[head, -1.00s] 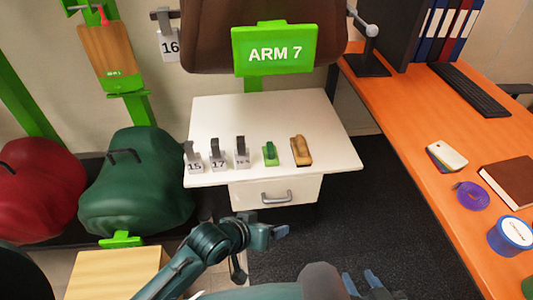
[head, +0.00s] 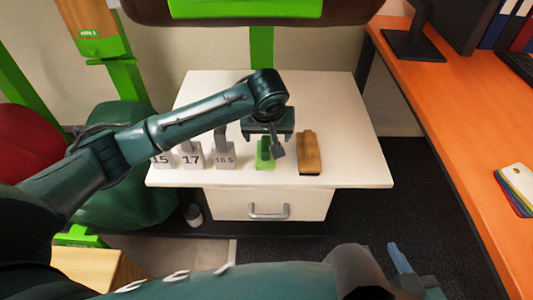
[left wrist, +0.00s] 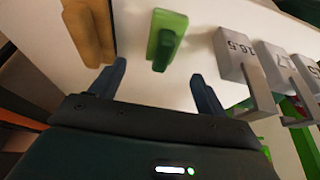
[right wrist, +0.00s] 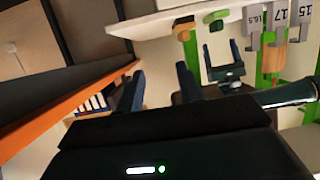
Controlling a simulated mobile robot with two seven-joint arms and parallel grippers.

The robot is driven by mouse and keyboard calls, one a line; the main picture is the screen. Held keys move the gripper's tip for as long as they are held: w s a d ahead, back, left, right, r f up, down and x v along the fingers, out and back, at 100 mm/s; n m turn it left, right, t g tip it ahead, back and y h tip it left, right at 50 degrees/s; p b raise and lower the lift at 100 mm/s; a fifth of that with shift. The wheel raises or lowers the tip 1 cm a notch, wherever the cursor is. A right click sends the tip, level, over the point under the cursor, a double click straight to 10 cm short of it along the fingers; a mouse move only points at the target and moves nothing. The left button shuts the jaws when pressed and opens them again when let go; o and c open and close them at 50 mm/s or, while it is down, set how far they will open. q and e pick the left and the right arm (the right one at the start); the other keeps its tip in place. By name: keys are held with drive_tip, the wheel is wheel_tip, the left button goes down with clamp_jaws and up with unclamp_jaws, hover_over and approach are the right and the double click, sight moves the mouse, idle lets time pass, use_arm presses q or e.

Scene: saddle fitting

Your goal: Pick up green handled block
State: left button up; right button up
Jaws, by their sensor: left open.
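The green handled block (head: 264,163) stands on the white cabinet top, between the 16.5 tag block and a wooden brush. It also shows in the left wrist view (left wrist: 162,45), upright and ahead of the fingers. My left gripper (head: 264,146) is open above the block and partly covers it in the head view. In the left wrist view my left gripper (left wrist: 157,88) has its fingers apart, with the block lined up between them and the gap empty. My right gripper (right wrist: 160,88) is open and empty, away from the cabinet, low at the front in the head view.
The wooden brush (head: 309,153) stands close right of the block. Grey blocks marked 16.5 (head: 224,155), 17 (head: 191,155) and 15 (head: 162,159) stand to its left. The white cabinet (head: 355,165) has bare top at the right. An orange desk (head: 450,110) is further right.

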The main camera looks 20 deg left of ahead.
sight(266, 145)
use_arm(q)
drive_tip(key=b+x, duration=0.1)
drive_tip(key=x, duration=0.3)
drive_tip(key=b+x, duration=0.1)
drive_tip(key=x, duration=0.3)
drive_tip(key=shift+s+a+f+b, duration=0.15)
drive_tip(key=shift+a+f+b, duration=0.1)
drive_tip(key=shift+b, duration=0.15)
drive_tip(key=shift+f, duration=0.15)
use_arm(e)
drive_tip(key=f, duration=0.1)
drive_tip(key=w+a+f+n, duration=0.1)
drive_tip(key=shift+f, duration=0.3)
use_arm(q)
drive_tip(key=shift+c, duration=0.2)
drive_tip(key=c, duration=1)
